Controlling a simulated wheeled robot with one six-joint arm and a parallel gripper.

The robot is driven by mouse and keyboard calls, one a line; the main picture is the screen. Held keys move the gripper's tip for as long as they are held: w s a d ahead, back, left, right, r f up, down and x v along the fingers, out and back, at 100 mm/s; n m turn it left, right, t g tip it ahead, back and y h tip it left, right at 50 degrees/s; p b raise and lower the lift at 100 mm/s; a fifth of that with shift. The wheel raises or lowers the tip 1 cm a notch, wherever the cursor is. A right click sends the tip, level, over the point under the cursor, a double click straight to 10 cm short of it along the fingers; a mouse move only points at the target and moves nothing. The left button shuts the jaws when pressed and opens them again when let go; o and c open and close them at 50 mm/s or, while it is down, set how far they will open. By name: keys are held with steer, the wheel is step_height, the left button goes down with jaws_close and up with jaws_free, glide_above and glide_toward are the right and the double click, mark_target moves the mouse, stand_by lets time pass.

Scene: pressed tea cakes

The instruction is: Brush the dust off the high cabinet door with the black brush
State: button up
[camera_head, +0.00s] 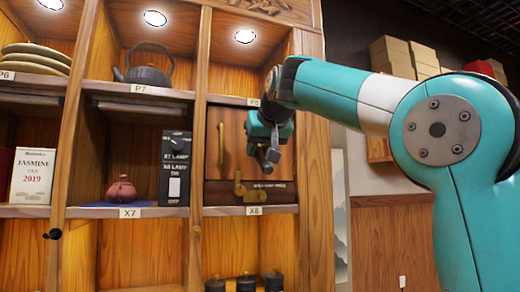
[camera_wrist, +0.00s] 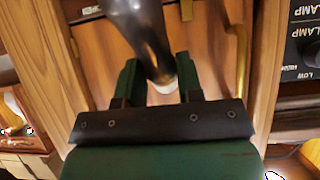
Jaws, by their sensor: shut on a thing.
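The high cabinet door (camera_head: 240,135) is a brown wooden panel in the upper right bay. My gripper (camera_head: 267,147) is in front of the door's right part. In the wrist view its green fingers (camera_wrist: 160,78) are shut on the black brush (camera_wrist: 145,35), a dark glossy shape with a pale end between them. The door (camera_wrist: 212,60) shows behind it. The brush's bristles and any touch on the door cannot be made out. I cannot make out dust.
Wooden shelves hold a dark teapot (camera_head: 148,73), a reddish clay pot (camera_head: 121,189), a black lamp switch box (camera_head: 175,165) and a white tea box (camera_head: 34,175). Dark jars (camera_head: 246,283) stand below the door. Cardboard boxes (camera_head: 400,57) are stacked behind my arm.

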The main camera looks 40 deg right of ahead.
steer(key=shift+s+a+b, duration=0.1)
steer(key=shift+s+a, duration=0.15)
steer(key=shift+s, duration=0.65)
steer(key=shift+s+a+b, duration=0.15)
steer(key=shift+s+a, duration=0.15)
steer(key=shift+s, duration=0.55)
steer(key=shift+s+a+b, duration=0.1)
steer(key=shift+s+a, duration=0.15)
steer(key=shift+s, duration=0.65)
steer(key=s, duration=0.2)
steer(key=shift+s+a, duration=0.4)
